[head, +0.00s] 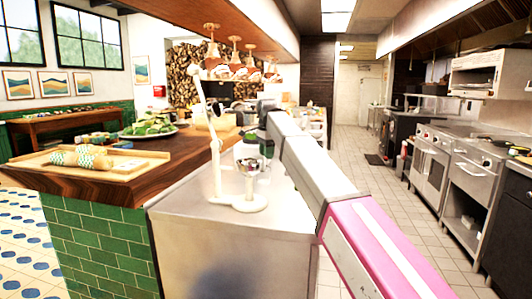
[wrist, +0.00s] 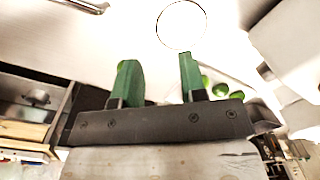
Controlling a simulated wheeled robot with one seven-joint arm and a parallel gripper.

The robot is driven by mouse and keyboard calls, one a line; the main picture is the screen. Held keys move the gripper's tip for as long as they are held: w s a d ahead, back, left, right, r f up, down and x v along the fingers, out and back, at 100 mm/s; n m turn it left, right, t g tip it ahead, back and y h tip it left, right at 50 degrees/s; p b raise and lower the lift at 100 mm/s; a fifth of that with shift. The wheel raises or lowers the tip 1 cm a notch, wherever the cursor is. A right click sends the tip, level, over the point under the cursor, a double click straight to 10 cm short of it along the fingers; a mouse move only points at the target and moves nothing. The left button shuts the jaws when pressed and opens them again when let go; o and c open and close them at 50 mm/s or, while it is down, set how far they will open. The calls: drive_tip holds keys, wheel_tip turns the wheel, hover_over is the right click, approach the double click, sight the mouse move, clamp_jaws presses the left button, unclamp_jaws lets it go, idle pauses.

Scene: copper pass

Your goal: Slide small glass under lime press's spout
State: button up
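The lime press (head: 217,150), white with a tall upright lever and a round base, stands near the front of the steel counter. A small shiny cup-like piece (head: 250,168) shows above its base; I cannot tell whether it is the small glass or part of the press. My gripper (wrist: 157,62) is open, its two green fingers apart with nothing visible between them. In the head view my arm reaches over the counter's right side, its end behind the press and hard to make out. In the wrist view a round, bright white shape (wrist: 182,25) lies beyond the fingertips; I cannot identify it.
A wooden tray (head: 125,172) with patterned rolls lies on the wooden counter at left. A plate of limes (head: 150,128) stands behind it. Copper-toned lamps (head: 236,50) hang above. Stoves (head: 445,155) line the right wall, with clear tiled floor between.

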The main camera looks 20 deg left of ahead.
sight(266, 184)
wheel_tip(266, 184, down, 11)
drive_tip(key=shift+a+r, duration=0.1)
drive_tip(key=shift+r, duration=0.1)
idle(0.3)
clamp_jaws()
